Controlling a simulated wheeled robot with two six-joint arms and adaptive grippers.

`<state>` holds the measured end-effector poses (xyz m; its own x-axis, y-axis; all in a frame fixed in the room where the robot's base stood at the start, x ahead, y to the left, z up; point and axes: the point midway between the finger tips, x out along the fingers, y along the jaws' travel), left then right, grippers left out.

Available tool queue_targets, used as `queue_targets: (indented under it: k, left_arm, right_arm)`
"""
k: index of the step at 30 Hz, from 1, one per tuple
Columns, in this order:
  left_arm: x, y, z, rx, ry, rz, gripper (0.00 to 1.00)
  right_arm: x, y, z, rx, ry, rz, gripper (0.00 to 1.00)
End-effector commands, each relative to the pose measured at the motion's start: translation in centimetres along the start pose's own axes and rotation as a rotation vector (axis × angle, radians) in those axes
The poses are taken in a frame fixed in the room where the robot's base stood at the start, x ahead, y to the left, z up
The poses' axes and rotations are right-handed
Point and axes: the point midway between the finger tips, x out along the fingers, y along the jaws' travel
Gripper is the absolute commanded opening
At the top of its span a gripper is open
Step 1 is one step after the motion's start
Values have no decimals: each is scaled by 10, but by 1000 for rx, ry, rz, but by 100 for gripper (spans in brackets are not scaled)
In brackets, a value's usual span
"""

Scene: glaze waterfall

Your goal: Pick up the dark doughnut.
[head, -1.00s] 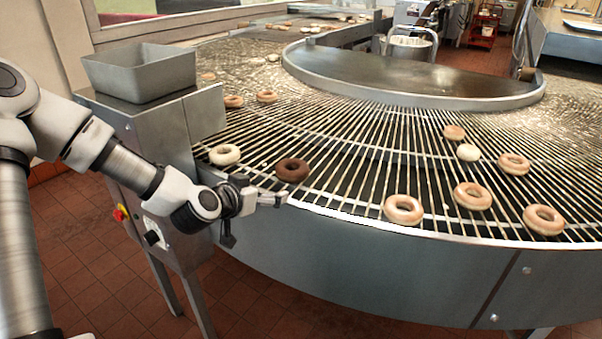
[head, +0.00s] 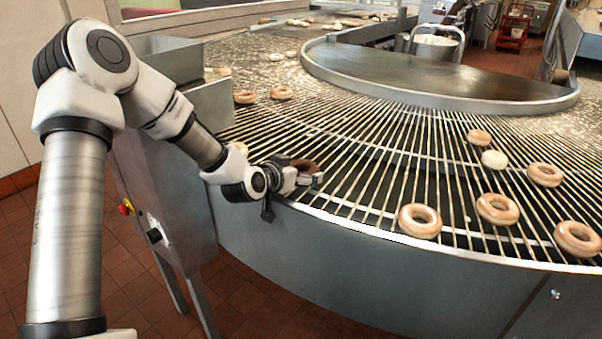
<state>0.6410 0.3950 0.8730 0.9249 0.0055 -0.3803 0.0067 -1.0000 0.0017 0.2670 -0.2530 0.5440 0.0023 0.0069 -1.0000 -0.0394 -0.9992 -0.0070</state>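The dark doughnut (head: 304,164) lies on the wire grid of the round conveyor, near its front left edge. Only its far part shows, behind my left gripper. My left gripper (head: 316,181) is at the conveyor's rim, right in front of the doughnut in the picture and overlapping it. I cannot tell whether the fingers touch the doughnut, or whether they are open or shut. My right gripper is not in view.
Glazed doughnuts lie on the grid to the right, the nearest one (head: 420,220) by the front rim. A pale doughnut (head: 494,159) lies farther back. A metal hopper (head: 165,62) stands behind my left arm. The grid (head: 365,165) right of the gripper is clear.

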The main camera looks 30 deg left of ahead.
Motion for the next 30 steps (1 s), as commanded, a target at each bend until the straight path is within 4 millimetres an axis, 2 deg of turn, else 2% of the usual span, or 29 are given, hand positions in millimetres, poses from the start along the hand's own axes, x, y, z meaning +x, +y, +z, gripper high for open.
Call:
queue_targets:
  k: [1, 2, 3, 14, 23, 24, 30]
  left_arm:
    - [0, 0, 0, 0, 0, 0, 75]
    - [0, 0, 0, 0, 0, 0, 65]
    - [0, 0, 0, 0, 0, 0, 59]
    - [-1, 0, -1, 0, -2, 0, 59]
    - [-13, 0, -31, 1, 1, -1, 59]
    - [-15, 0, -37, 1, 3, -1, 59]
    - [-56, -7, -23, -12, 1, 0, 59]
  right_arm:
    - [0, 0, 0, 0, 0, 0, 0]
    - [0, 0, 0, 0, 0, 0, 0]
    - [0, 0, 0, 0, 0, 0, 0]
    - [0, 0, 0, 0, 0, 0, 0]
    - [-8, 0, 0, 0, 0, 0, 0]
    - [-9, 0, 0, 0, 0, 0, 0]
    - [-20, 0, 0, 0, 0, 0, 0]
